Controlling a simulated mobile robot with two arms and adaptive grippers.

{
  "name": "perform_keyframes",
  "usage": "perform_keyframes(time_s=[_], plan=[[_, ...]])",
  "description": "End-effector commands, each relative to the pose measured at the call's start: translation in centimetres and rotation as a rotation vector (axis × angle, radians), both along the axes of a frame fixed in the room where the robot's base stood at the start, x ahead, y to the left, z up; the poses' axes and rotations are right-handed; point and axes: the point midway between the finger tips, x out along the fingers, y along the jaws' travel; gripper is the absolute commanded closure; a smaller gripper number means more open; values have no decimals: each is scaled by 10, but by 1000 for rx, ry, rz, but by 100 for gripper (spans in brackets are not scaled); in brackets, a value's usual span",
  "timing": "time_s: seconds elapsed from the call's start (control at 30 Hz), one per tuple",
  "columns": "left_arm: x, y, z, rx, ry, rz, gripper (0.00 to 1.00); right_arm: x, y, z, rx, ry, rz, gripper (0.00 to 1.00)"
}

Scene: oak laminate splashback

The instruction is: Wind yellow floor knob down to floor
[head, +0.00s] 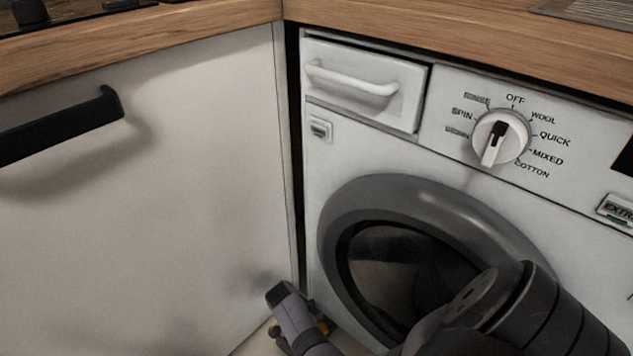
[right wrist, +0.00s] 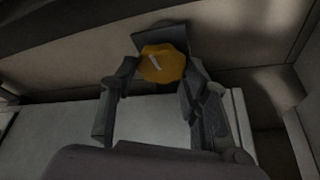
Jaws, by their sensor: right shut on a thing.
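The yellow floor knob (right wrist: 162,64) is a scalloped disc with a pale slot-like mark on its face, seen in the right wrist view. My right gripper (right wrist: 160,72) has a finger on each side of it and is shut on it. In the head view the right gripper (head: 300,338) is low by the washing machine's (head: 345,160) front left corner, beside the white cabinet panel. Whether the knob touches the floor cannot be told. My left gripper is not in view.
The white cabinet door (head: 180,190) with a black handle (head: 60,128) stands close on the left. The round washer door (head: 430,200) is behind my right arm. A wooden worktop (head: 450,30) runs above. Little floor shows, and room around the gripper is tight.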

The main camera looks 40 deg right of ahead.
Motion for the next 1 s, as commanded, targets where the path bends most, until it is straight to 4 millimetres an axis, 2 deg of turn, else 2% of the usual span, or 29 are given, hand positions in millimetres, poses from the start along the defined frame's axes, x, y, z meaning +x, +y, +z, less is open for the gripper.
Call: perform_keyframes(time_s=[0.57, 0.6, 0.73, 1.0], plan=[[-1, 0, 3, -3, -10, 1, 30, 0, -4, 3, -8, 4, -40, 86], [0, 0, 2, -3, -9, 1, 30, 0, -4, 3, -8, 4, -40, 57], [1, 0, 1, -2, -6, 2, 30, 0, -3, 2, -6, 4, -39, 49], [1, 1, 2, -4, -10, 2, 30, 0, -2, 1, -3, 2, -38, 49]])
